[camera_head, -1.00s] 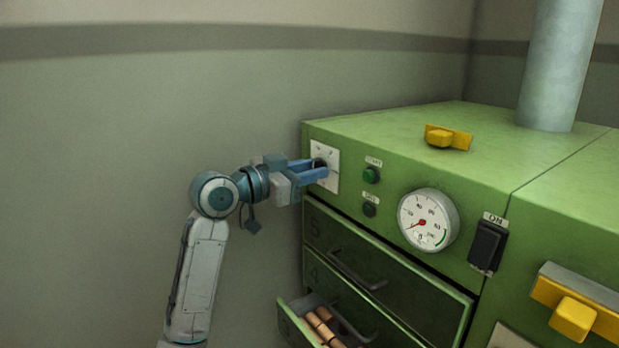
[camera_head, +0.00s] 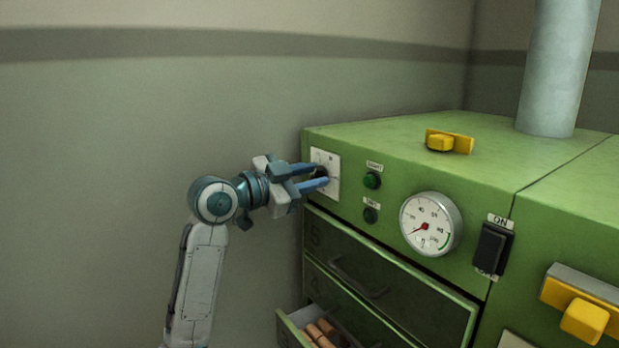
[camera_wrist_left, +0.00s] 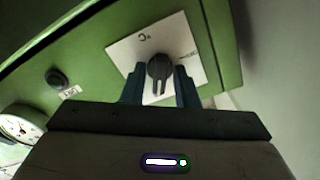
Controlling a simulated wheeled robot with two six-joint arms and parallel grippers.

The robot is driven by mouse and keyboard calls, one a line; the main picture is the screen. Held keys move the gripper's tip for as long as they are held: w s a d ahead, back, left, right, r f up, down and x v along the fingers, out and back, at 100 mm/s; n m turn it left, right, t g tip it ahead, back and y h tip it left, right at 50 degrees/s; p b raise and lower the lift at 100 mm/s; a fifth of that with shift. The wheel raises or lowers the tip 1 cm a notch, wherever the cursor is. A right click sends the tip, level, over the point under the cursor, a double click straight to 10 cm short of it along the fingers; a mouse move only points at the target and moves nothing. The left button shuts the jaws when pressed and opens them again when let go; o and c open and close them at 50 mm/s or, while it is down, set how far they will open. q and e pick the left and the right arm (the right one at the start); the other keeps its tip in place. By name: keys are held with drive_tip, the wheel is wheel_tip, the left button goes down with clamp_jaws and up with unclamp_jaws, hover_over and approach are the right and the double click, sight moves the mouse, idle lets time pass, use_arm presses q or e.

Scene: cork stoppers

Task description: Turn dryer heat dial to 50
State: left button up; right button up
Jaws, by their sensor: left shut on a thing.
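The heat dial is a dark knob (camera_wrist_left: 160,68) on a white square plate (camera_head: 331,160) at the upper left of the green dryer's (camera_head: 400,150) front. My left gripper (camera_head: 324,176) is at the plate, its blue fingers on either side of the knob and shut on it. The left wrist view shows the knob between the two fingertips, with a light line on its lower part. The plate (camera_wrist_left: 125,50) carries small marks, but the numbers are too small to read. My right gripper is not in view.
A white gauge (camera_head: 431,224) and a black ON switch (camera_head: 489,249) are further right. Below, an open drawer (camera_head: 290,325) holds corks. Free space lies left of the dryer.

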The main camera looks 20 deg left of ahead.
use_arm(q)
drive_tip(key=shift+f, duration=0.1)
drive_tip(key=o, duration=0.7)
